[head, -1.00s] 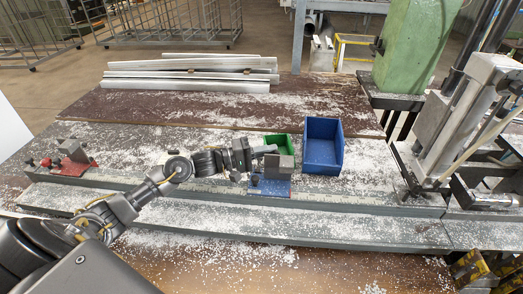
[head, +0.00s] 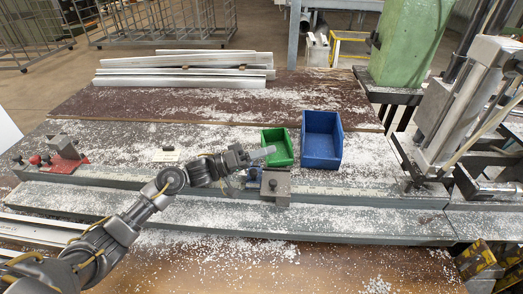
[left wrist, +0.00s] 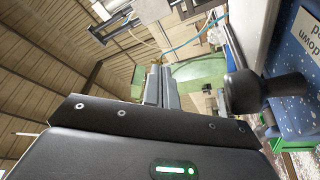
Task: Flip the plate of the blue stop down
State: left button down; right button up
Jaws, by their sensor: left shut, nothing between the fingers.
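The blue stop (head: 254,183) sits on the long rail right of the middle in the head view. Its grey plate (head: 276,187) is down, hanging over the rail's front side and hiding most of the blue base. My left gripper (head: 262,154) is shut and empty, just above and behind the stop, apart from the plate. Its fingers (left wrist: 160,88) also show in the left wrist view. My right gripper is out of view.
A green bin (head: 279,148) stands close behind my left fingertips, with a blue bin (head: 322,140) to its right. A red stop (head: 66,160) sits at the rail's left end. Metal profiles (head: 185,76) lie at the back. The clamp machine (head: 465,105) stands right.

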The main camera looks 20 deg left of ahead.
pick_arm(q)
jog(key=shift+s+m, duration=0.2)
jog(key=shift+m, duration=0.1)
dwell(0.4)
notch_tip(320, 180, up, 4)
jog(key=p, duration=0.5)
jog(key=s+a+f+b, duration=0.2)
jog(key=a+f+b, duration=0.1)
jog(key=a, duration=0.6)
jog(key=shift+a+f+b, duration=0.2)
jog(key=shift+f+b, duration=0.15)
jog(key=shift+b, duration=0.5)
